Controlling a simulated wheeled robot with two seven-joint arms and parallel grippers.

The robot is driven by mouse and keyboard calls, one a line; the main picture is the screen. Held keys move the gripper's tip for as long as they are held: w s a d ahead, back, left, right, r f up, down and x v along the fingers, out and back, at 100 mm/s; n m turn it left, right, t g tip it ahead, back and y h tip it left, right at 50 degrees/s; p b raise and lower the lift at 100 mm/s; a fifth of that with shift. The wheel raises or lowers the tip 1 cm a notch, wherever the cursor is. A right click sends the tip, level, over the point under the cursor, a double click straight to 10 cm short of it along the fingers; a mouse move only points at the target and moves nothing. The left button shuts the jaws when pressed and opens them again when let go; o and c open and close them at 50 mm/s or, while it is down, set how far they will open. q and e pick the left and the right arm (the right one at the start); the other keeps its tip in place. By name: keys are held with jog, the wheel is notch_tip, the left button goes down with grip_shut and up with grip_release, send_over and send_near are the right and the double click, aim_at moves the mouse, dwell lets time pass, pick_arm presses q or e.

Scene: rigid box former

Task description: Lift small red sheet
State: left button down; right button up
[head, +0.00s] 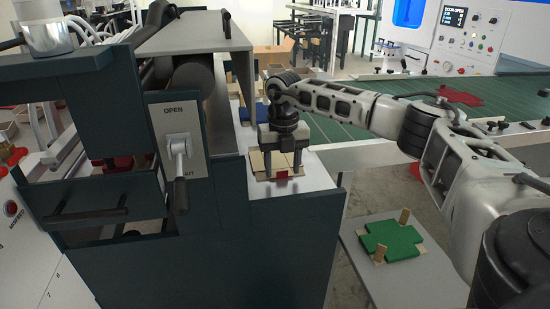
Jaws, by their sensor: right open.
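My right gripper (281,168) reaches in from the right and points down over a tan board piece (262,163) on the white ledge of the dark machine. Its fingers are apart. A small red patch (282,175) shows at the board's front edge, between the fingertips; most of it is hidden, and I cannot tell whether the fingers touch it. A flat red sheet with cut-out edges (460,96) lies on the green conveyor (345,132) at the right. My left gripper is not in view.
The dark machine's panel with an OPEN lever (178,145) stands left of the gripper. A blue piece (262,114) lies behind it on the ledge. A green cross-shaped sheet (391,241) lies on a low grey table (425,275), with tan strips around it.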

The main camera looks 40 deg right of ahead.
jog(key=shift+f, duration=0.45)
jog(key=shift+c, duration=0.3)
jog(key=c, duration=1)
jog(key=shift+r, duration=0.15)
